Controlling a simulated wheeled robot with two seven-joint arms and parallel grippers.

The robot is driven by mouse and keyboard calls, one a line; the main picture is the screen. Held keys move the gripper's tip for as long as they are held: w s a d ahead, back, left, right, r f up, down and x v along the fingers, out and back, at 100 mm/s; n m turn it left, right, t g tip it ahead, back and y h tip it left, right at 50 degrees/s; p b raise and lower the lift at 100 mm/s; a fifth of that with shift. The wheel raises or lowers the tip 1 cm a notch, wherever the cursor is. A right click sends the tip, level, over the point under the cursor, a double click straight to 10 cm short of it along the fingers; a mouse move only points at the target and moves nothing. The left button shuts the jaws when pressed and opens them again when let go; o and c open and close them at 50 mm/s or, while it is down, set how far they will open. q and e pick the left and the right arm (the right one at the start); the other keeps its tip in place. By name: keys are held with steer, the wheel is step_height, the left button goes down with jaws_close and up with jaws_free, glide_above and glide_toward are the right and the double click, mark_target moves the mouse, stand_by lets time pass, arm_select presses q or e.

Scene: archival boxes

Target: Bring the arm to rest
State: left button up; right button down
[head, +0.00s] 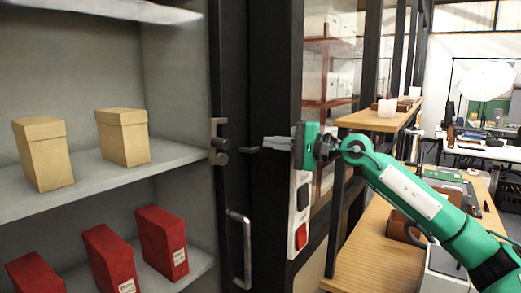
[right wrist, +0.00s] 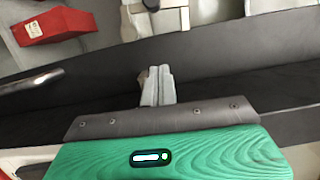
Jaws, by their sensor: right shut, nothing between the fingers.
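My right arm (head: 420,195) is green and reaches in from the right in the head view. My right gripper (head: 266,143) points left, shut and empty, in front of the dark cabinet frame. In the right wrist view its fingers (right wrist: 157,86) are together with nothing between them. A metal latch (head: 218,142) on the frame lies a little left of the fingertips; I cannot tell whether they touch anything. My left gripper is in neither view.
Two tan boxes (head: 123,137) stand on the upper cabinet shelf (head: 83,188). Several red boxes (head: 161,241) stand on the lower one. A metal handle (head: 240,250) sticks out below the latch. A wooden bench (head: 372,250) is at the right, under my arm.

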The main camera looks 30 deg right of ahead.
steer(key=shift+s+r, duration=0.2)
steer(key=shift+s, duration=0.25)
steer(key=shift+w, duration=0.1)
